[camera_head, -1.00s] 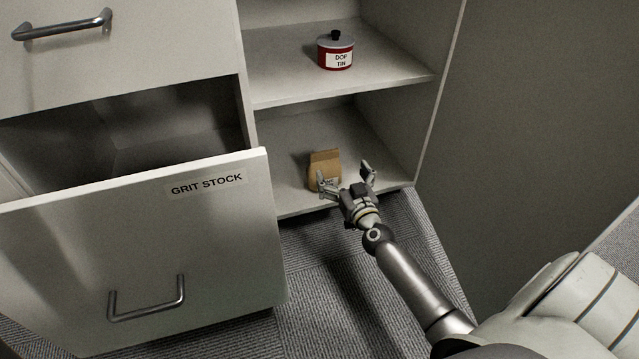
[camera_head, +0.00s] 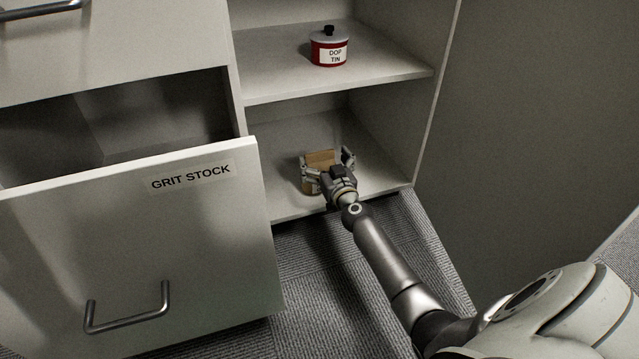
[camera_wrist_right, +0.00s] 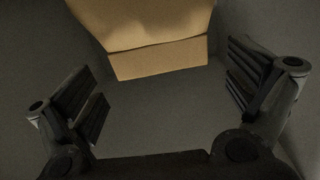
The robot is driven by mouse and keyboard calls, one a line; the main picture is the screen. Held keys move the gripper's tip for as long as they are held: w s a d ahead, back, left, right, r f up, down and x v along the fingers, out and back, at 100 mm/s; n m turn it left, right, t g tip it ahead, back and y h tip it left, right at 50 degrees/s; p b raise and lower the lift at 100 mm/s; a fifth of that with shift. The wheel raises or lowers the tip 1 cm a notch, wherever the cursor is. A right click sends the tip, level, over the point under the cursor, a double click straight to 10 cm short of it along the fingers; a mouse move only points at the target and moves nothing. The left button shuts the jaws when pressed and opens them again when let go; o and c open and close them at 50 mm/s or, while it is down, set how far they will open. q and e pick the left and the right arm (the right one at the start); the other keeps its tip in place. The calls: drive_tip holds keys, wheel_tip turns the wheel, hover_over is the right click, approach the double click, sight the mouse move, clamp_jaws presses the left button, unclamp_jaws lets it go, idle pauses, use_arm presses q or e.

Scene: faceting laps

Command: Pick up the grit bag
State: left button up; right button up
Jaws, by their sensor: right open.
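The grit bag (camera_head: 320,159) is a small tan paper bag standing on the bottom shelf of the cabinet, partly hidden behind my right gripper. In the right wrist view the bag (camera_wrist_right: 150,35) shows at the top, ahead of and between the fingers, with a gap on each side. My right gripper (camera_head: 327,163) is open at the bag, its fingers to the left and right of it. In the right wrist view the open fingers (camera_wrist_right: 168,95) hold nothing. My left gripper does not show.
A red dop tin (camera_head: 329,52) stands on the shelf above. The bottom shelf (camera_head: 290,203) has free room around the bag. An open drawer labelled GRIT STOCK (camera_head: 190,225) juts out at the left. A side panel (camera_head: 520,120) stands at the right.

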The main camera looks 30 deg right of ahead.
drive_tip(key=shift+b+x, duration=0.4)
drive_tip(key=shift+x, duration=1)
drive_tip(key=shift+a+f, duration=0.1)
drive_tip(key=c, duration=1.6)
drive_tip(key=shift+c, duration=0.7)
